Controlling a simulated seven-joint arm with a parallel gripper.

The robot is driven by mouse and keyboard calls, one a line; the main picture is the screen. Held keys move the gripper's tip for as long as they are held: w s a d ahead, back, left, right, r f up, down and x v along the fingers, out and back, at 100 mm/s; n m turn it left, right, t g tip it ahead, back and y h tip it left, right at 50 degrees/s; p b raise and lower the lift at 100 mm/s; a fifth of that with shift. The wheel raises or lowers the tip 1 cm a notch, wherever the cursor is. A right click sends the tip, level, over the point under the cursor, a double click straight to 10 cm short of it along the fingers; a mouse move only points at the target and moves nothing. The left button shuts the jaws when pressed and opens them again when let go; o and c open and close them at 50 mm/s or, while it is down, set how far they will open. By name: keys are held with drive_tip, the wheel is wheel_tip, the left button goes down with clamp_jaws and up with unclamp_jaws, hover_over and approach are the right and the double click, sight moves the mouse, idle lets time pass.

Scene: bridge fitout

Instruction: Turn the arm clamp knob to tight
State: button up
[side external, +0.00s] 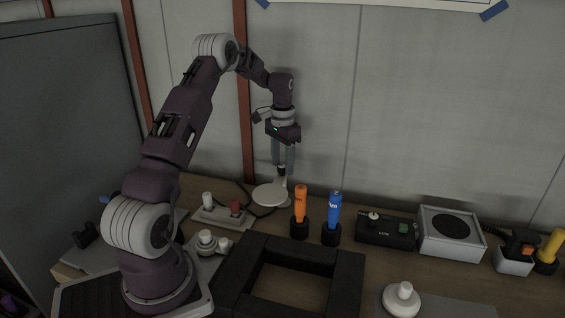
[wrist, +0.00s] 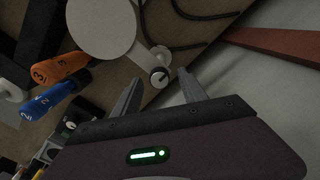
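The arm clamp knob (wrist: 160,77) is a small round white-rimmed knob with a dark pointer line. It sits on a short white arm beside a flat white disc (wrist: 101,27). My gripper (wrist: 161,72) is open, pointing down, with one finger on each side of the knob and a visible gap around it. In the side external view, my gripper (side external: 283,172) is over the stand with the white disc (side external: 270,194). There the knob is small and dark between the fingertips, and its setting cannot be read.
An orange cylinder (side external: 300,205) and a blue cylinder (side external: 333,213) stand upright in black holders right of the disc. A panel with a red knob (side external: 235,208) is left of it. A black square frame (side external: 245,278) lies in front. The wall is close behind.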

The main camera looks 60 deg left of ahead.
sight(283, 165)
wheel_tip(283, 165, up, 6)
drive_tip(key=shift+r, duration=0.55)
